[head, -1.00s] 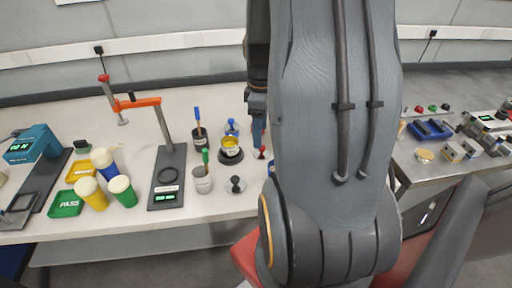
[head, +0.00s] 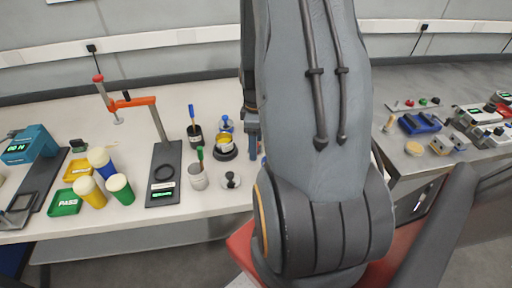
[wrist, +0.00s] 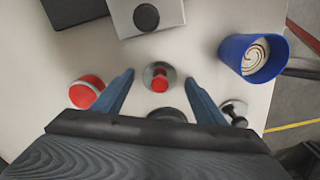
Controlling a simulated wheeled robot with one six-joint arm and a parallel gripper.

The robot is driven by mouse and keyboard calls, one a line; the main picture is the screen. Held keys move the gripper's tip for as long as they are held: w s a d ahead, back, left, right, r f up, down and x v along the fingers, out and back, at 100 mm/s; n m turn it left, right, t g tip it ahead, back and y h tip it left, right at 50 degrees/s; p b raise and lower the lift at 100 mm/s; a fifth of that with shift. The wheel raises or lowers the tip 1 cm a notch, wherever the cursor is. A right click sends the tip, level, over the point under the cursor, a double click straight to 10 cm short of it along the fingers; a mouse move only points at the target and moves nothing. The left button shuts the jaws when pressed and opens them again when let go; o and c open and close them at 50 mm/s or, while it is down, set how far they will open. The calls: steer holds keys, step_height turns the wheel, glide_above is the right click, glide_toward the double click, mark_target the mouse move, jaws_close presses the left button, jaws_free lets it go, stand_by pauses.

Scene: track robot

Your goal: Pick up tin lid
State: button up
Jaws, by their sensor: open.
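A small round metal lid with a red knob (wrist: 160,78) lies on the white table in the wrist view; I take it for the tin lid. My gripper (wrist: 159,79) is open, with one blue finger on each side of the lid and a gap to both. Whether the fingertips are at the lid's height I cannot tell. In the head view my gripper (head: 253,145) is partly hidden by my arm, and I cannot make out the red-knobbed lid there.
In the wrist view, a blue cup (wrist: 234,52) stands right, a red-and-white cylinder (wrist: 86,92) left, a dark-knobbed disc (wrist: 235,112) lower right, and a grey box with a black knob (wrist: 146,17) beyond. In the head view, a black-knobbed disc (head: 231,181) and tins stand left of my gripper.

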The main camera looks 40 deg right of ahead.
steer(key=c, duration=1.1)
steer(key=shift+r, duration=0.1)
